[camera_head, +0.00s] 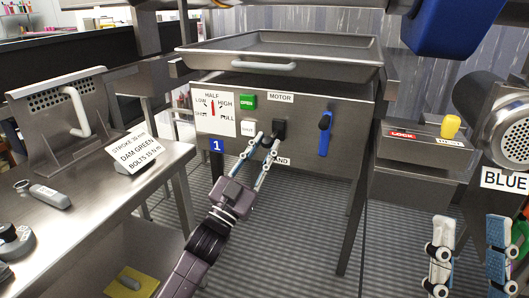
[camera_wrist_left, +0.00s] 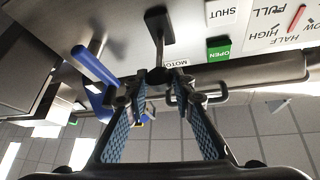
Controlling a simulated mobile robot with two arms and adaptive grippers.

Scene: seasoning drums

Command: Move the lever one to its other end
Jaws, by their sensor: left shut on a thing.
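A black lever (camera_head: 279,128) sits on the front of the steel panel marked 1 (camera_head: 217,145), between the MOTOR label above it and a partly hidden label ending in AND below it. My left gripper (camera_head: 263,142) reaches up to it from below and is shut on it. In the left wrist view the lever (camera_wrist_left: 158,45) runs from its dark base to a round end between my fingertips (camera_wrist_left: 158,84). My right gripper (camera_head: 470,225) is at the lower right, its fingers wide apart with nothing seen between them.
A blue handle (camera_head: 324,134) is mounted right of the lever. A steel tray (camera_head: 290,45) is above. A steel table (camera_head: 90,200) fills the left, and a motor drum (camera_head: 500,115) the right.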

